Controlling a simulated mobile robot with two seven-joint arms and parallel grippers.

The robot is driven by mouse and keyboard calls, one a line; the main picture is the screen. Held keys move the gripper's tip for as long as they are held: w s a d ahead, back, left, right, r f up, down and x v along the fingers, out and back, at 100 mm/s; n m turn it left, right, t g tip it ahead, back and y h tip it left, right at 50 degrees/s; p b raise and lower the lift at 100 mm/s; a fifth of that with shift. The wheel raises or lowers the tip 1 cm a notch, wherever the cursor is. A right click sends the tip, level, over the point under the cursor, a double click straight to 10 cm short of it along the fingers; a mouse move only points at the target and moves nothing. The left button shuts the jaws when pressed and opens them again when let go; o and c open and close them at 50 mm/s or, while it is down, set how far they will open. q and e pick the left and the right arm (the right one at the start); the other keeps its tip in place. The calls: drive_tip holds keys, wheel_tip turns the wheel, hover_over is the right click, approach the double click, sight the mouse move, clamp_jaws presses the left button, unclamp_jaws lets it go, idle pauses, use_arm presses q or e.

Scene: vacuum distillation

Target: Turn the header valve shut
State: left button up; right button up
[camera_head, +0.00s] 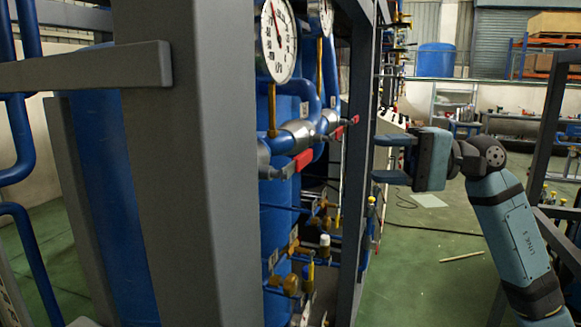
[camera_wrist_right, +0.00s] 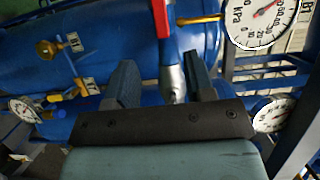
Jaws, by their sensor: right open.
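In the head view several valves with red lever handles sit on grey fittings along the blue pipework, under white dial gauges. The nearest red handle (camera_head: 303,160) is at the front, and another red handle (camera_head: 338,132) is behind it. My right gripper (camera_head: 379,158) is open, right of the rack, its fingers pointing left. In the right wrist view a red handle (camera_wrist_right: 160,18) and its grey valve body (camera_wrist_right: 173,82) show between and beyond the spread fingers of my right gripper (camera_wrist_right: 160,64). I see no contact. I cannot tell which valve this is. My left gripper is out of view.
A wide grey post (camera_head: 185,170) stands in the left foreground. A thinner dark post (camera_head: 357,200) is near the right fingers. Gauges (camera_head: 278,40) hang above the valves. Small brass valves (camera_head: 288,284) sit low. Green floor (camera_head: 430,280) is open to the right.

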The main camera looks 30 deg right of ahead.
drive_tip(key=p, duration=0.2)
approach(307, 160)
drive_tip(key=a, duration=0.2)
drive_tip(key=x, duration=0.3)
drive_tip(key=w+p+x, duration=0.1)
drive_tip(key=x, duration=0.3)
drive_tip(key=shift+w+r+p, duration=0.1)
drive_tip(key=shift+r+p, duration=0.05)
drive_tip(key=shift+p, duration=0.15)
drive_tip(key=shift+w+a, duration=0.25)
drive_tip(key=shift+a, duration=0.3)
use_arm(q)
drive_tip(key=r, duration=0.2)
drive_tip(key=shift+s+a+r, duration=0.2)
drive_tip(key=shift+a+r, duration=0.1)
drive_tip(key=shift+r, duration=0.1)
use_arm(e)
clamp_jaws()
